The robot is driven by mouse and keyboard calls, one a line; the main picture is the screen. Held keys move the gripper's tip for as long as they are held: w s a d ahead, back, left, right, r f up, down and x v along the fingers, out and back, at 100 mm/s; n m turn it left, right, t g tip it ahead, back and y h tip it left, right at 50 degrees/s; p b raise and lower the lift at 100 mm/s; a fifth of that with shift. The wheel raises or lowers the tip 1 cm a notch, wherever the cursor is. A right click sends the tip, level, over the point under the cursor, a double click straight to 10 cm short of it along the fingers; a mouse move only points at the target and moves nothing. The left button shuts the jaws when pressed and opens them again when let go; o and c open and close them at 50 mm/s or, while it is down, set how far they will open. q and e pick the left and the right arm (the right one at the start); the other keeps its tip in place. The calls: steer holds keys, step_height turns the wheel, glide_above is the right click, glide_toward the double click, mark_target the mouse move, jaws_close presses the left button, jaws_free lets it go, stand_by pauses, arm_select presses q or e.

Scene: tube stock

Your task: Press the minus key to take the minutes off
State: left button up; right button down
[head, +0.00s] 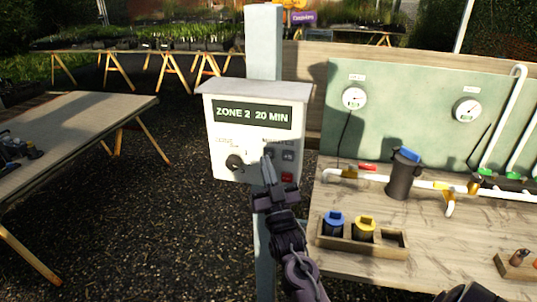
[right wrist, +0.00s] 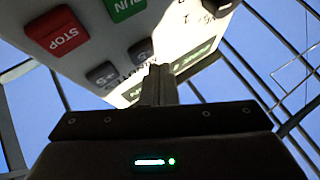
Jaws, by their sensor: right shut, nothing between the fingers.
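The control box (head: 255,130) hangs on a pale post, and its display (head: 252,114) reads "ZONE 2" and "20 MIN". Below the word MINUTES are two grey keys; the right one (head: 288,155) is clear, the left one (head: 270,152) is partly behind my fingers. My right gripper (head: 267,161) is shut and empty, its tips at the left key. In the right wrist view the box appears upside down. The fingertips (right wrist: 158,70) lie beside a grey key (right wrist: 140,50), and the key marked 5 (right wrist: 102,75) is to its left. Contact cannot be told. My left gripper is not in view.
A red STOP key (head: 287,177) and a dark dial (head: 234,162) are on the box; the wrist view also shows a green RUN key (right wrist: 124,8). At right, a wooden bench (head: 340,215) carries pipes, a dark filter (head: 403,175) and a tray of caps. Another table (head: 80,125) stands left.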

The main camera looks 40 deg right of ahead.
steer(key=shift+w+d, duration=0.1)
steer(key=shift+w+d, duration=0.2)
steer(key=shift+d, duration=0.05)
steer(key=shift+w+d, duration=0.2)
steer(key=shift+d, duration=0.05)
stand_by(0.7)
stand_by(0.4)
steer(key=shift+s+a, duration=0.5)
steer(key=shift+a, duration=0.1)
steer(key=s+a+p, duration=0.1)
steer(key=s+a, duration=0.2)
steer(key=shift+s+a, duration=0.15)
steer(key=shift+a, duration=0.25)
stand_by(2.5)
